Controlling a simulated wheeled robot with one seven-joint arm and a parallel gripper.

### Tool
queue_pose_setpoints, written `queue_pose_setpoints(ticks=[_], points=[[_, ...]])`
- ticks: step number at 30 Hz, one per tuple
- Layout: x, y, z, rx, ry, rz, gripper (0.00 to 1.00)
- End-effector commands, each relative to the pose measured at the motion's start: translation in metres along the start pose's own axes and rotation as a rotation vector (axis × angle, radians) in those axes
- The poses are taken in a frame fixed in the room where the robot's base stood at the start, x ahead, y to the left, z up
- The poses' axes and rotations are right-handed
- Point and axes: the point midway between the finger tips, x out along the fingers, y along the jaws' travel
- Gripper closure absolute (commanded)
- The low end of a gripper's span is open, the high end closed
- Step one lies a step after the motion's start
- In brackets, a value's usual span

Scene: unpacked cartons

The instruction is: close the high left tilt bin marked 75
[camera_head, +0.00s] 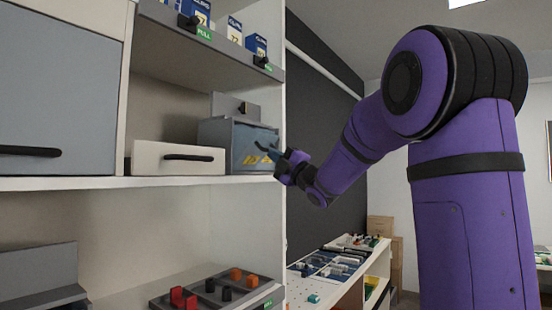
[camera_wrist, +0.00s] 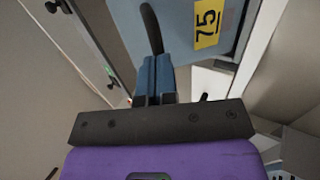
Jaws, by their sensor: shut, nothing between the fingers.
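The blue-grey tilt bin (camera_head: 223,132) stands on the white shelf at the right end of the unit. The wrist view shows its light blue front (camera_wrist: 176,22) with a yellow label reading 75 (camera_wrist: 207,24) and a dark curved handle (camera_wrist: 151,28). My gripper (camera_head: 270,151) is at the right side of the bin front in the head view. Its blue fingers (camera_wrist: 153,62) are together and empty, close to the front beside the handle. I cannot tell whether they touch it. How far the front tilts is hard to tell.
A white drawer (camera_head: 178,158) with a black handle is left of the bin, and a large grey door (camera_head: 60,90) is further left. A shelf of small boxes (camera_head: 235,32) is above. A dark divided tray (camera_head: 215,290) is below. The shelf's side upright is close to my gripper.

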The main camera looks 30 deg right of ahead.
Motion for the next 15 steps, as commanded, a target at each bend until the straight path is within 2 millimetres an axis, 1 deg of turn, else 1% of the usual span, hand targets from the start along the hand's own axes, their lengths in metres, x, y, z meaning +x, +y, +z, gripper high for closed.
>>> queue_pose_setpoints(ticks=[15], points=[[0.026, 0.018, -0.001, -0.007, 0.001, -0.229, 1.0]])
